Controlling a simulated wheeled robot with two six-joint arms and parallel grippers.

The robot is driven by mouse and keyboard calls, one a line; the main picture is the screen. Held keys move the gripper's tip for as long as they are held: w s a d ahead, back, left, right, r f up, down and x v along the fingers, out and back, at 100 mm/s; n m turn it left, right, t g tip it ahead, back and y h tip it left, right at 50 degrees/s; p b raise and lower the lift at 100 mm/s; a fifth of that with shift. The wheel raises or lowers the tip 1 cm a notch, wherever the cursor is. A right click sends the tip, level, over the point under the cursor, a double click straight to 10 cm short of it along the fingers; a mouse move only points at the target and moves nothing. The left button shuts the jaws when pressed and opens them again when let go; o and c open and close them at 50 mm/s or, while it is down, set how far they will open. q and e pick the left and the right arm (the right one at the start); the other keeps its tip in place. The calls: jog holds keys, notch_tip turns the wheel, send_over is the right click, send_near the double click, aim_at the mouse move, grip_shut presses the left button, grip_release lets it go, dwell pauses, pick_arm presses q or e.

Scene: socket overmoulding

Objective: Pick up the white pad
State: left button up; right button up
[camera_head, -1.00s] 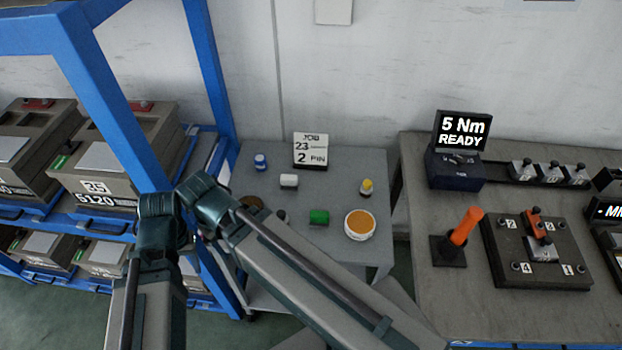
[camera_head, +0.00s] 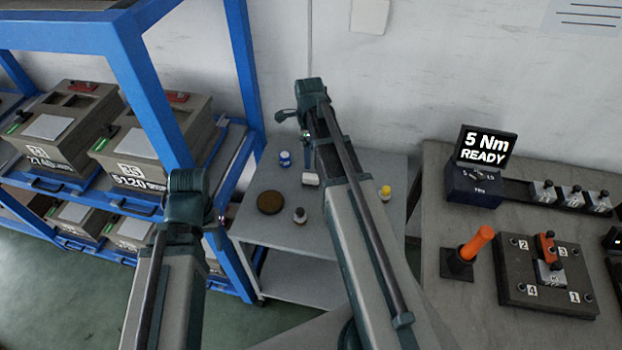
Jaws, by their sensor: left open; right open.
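The white pad (camera_head: 310,179) lies on the small grey side table (camera_head: 262,233). It shows as a small white piece, and my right arm partly covers it. My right gripper (camera_head: 295,126) hangs over the back of this table, above and slightly left of the pad in the picture. It is open, small and dark, with nothing seen in it. My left gripper (camera_head: 220,215) is mostly hidden by its own wrist at the table's left front, near the blue rack post. It is open and apart from the pad.
A blue-capped jar (camera_head: 285,159), a brown disc (camera_head: 270,202), a small dark bottle (camera_head: 299,215) and a yellow-capped bottle (camera_head: 385,193) stand on the side table. The blue rack (camera_head: 150,95) is close on the left. A workbench (camera_head: 445,215) with fixtures stands on the right.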

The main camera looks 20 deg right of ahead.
aim_at(311, 176)
jog(key=shift+d+f+b, duration=0.1)
jog(key=shift+f+b, duration=4.15)
jog(key=shift+b, duration=0.05)
jog(key=f+b, duration=0.5)
jog(key=shift+w+d+f, duration=0.25)
jog(key=shift+w, duration=0.1)
jog(key=shift+r, duration=0.1)
grip_shut()
